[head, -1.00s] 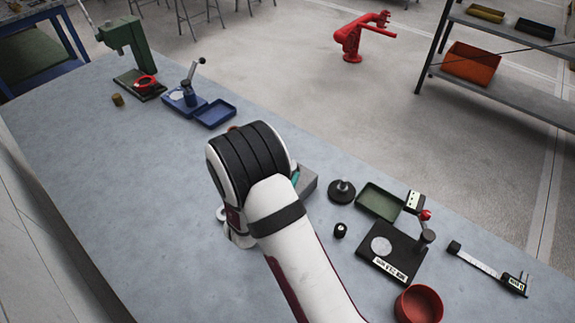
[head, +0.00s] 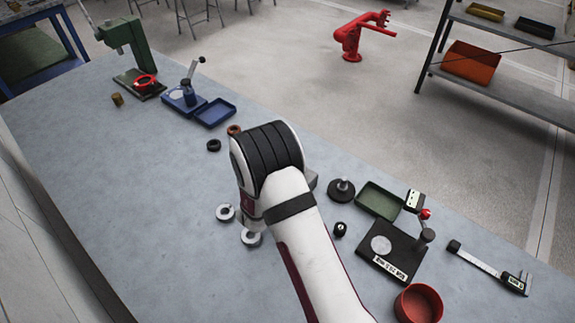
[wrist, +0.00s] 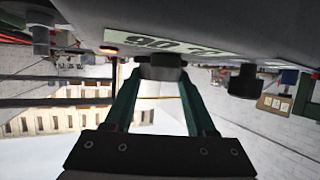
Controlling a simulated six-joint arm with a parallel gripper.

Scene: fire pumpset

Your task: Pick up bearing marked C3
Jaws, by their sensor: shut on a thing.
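My gripper (wrist: 160,85) shows in the wrist view with its two green fingers shut on a small dark round part (wrist: 160,67), probably a bearing; no C3 mark can be read on it. In the head view my arm hides the gripper and the held part. Two silvery rings (head: 226,212) (head: 250,237) lie on the bench left of my arm. A black ring (head: 213,145) and an orange-brown ring (head: 233,130) lie beyond it. A small black part (head: 340,229) sits to the right. No marks can be read on these.
A black gauge stand (head: 398,250), a green tray (head: 377,200), a red bowl (head: 419,304) and a caliper (head: 490,268) are at the right. A blue tray (head: 215,113) and a green press (head: 130,45) stand at the far left. The left bench is mostly clear.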

